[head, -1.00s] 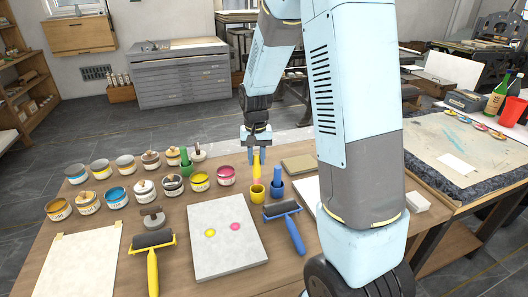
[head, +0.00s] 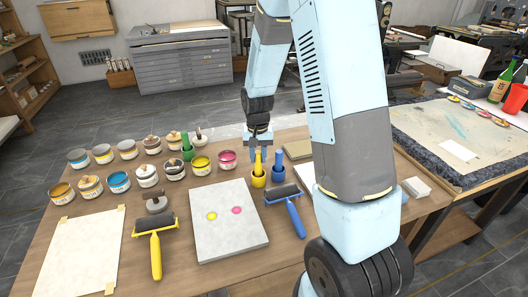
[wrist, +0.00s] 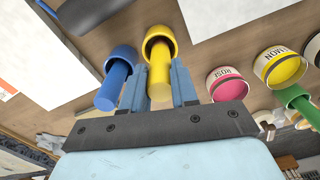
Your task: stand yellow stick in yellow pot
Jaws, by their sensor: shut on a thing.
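The yellow stick (head: 258,164) is upright, with its lower end in the mouth of the yellow pot (head: 258,181). In the wrist view the stick (wrist: 160,85) runs into the dark opening of the pot (wrist: 157,36); its foot is hidden inside. My gripper (head: 258,152) is shut on the stick's upper part, above the pot, with one finger on each side, as the wrist view also shows (wrist: 160,92).
The blue pot (head: 278,180) with a blue stick (head: 279,160) stands close at the right. A blue roller (head: 284,195) and a grey slab (head: 229,240) lie nearer. Several ink tins, including a pink one (head: 227,160), stand to the left.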

